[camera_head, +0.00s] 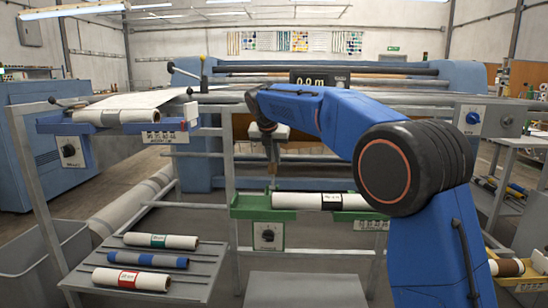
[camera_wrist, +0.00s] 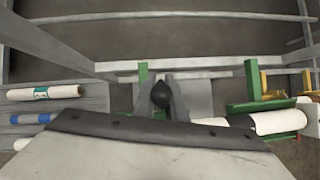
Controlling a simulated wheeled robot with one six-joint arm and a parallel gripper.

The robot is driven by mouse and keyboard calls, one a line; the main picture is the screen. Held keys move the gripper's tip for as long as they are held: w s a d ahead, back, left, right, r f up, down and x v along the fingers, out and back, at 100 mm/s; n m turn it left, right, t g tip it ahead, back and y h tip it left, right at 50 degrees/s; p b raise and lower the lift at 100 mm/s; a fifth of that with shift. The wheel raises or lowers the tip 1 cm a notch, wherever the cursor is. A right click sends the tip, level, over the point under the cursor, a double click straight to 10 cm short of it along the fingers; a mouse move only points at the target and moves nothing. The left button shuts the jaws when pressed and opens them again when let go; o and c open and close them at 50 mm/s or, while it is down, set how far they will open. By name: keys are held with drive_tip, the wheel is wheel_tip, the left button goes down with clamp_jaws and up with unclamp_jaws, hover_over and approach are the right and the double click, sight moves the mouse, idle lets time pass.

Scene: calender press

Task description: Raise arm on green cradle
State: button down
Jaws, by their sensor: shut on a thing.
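The green cradle (camera_head: 264,214) is fixed to the front of the machine frame, with a white roll with a black band (camera_head: 308,201) lying in it. It also shows in the wrist view (camera_wrist: 252,82), right of centre. My gripper (camera_head: 272,172) reaches down just above the left part of the cradle. A round black knob (camera_wrist: 161,95), seen end-on in the wrist view, is at the gripper. My gripper is shut on the cradle's arm at this knob. The fingers are small in the head view, and the arm's lower part is hard to make out.
A blue cradle (camera_head: 62,126) with a white roll is at upper left. A rack (camera_head: 204,266) with several rolls stands below it. A yellow cradle (camera_head: 518,281) is at lower right, partly behind my arm. Frame rails (camera_wrist: 165,18) cross the space around the gripper.

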drive_tip(key=shift+r, duration=0.15)
idle(0.5)
drive_tip(key=c, duration=1.8)
unclamp_jaws()
drive_tip(key=shift+o, duration=0.2)
drive_tip(key=v, duration=1.7)
drive_tip(key=shift+r, duration=0.2)
drive_tip(key=shift+s, duration=0.1)
drive_tip(key=s+d+f+m+g, duration=0.1)
drive_tip(key=s+d+f+m, duration=0.3)
drive_tip(key=s+d+m, duration=0.55)
drive_tip(key=s+d+f+m, duration=0.55)
drive_tip(key=s+d, duration=0.45)
drive_tip(key=d, duration=0.4)
drive_tip(key=s+d+f+m, duration=0.5)
drive_tip(key=s+f+m, duration=0.4)
drive_tip(key=s+f, duration=0.3)
drive_tip(key=s+d+f+m+y, duration=0.1)
drive_tip(key=s+d+f+m, duration=0.4)
drive_tip(key=s+f+m, duration=0.4)
drive_tip(key=s+f, duration=0.3)
drive_tip(key=s, duration=0.3)
drive_tip(key=shift+f, duration=0.4)
